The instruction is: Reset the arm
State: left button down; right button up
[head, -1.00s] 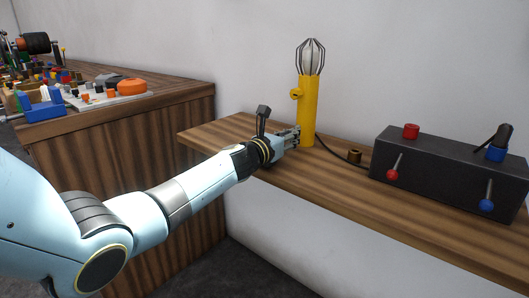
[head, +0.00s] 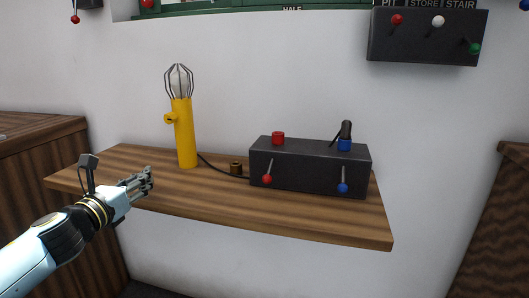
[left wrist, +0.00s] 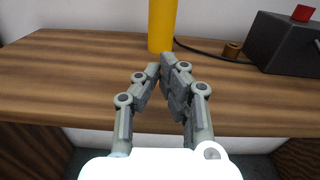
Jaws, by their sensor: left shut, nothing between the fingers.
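My left gripper (head: 140,184) is at the front left of the wooden shelf (head: 300,215), in front of the yellow lamp and apart from it. In the left wrist view, the fingers of my left gripper (left wrist: 164,72) are brought together at the tips with nothing between them. The yellow caged lamp (head: 184,130) stands upright on the shelf, and its lower part shows beyond the fingers in the left wrist view (left wrist: 162,25). My right gripper is not in view.
A black box (head: 310,170) with red and blue levers stands on the shelf at the right. A small brown cylinder (head: 236,168) and a dark cable lie between it and the lamp. A black panel (head: 425,45) with several levers hangs on the wall. The shelf front is clear.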

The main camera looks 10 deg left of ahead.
pick_arm(q)
jog(key=s+d+f+n+g+y, duration=0.1)
jog(key=s+f+n+g+y, duration=0.25)
jog(key=s+n, duration=0.7)
jog(key=s+f+n+g+y, duration=0.35)
jog(key=s+n, duration=0.35)
jog(key=n, duration=0.7)
jog(key=s+d+f+n+g+h, duration=0.15)
jog(key=s+d+n+g, duration=0.3)
jog(key=s, duration=0.55)
jog(key=s+d+f+n+g+h, duration=0.1)
jog(key=s+d+n+g+h, duration=0.2)
jog(key=s+d+n, duration=0.5)
jog(key=s+a+f+m+g, duration=0.1)
jog(key=s+a+f, duration=0.2)
jog(key=f, duration=1)
jog(key=s+a+f+g, duration=0.1)
jog(key=s+a+f, duration=0.15)
jog(key=f, duration=0.95)
jog(key=s+a+f+g, duration=0.1)
jog(key=s+f, duration=1.4)
jog(key=s, duration=0.4)
jog(key=shift+f, duration=0.4)
jog(key=shift+h, duration=0.25)
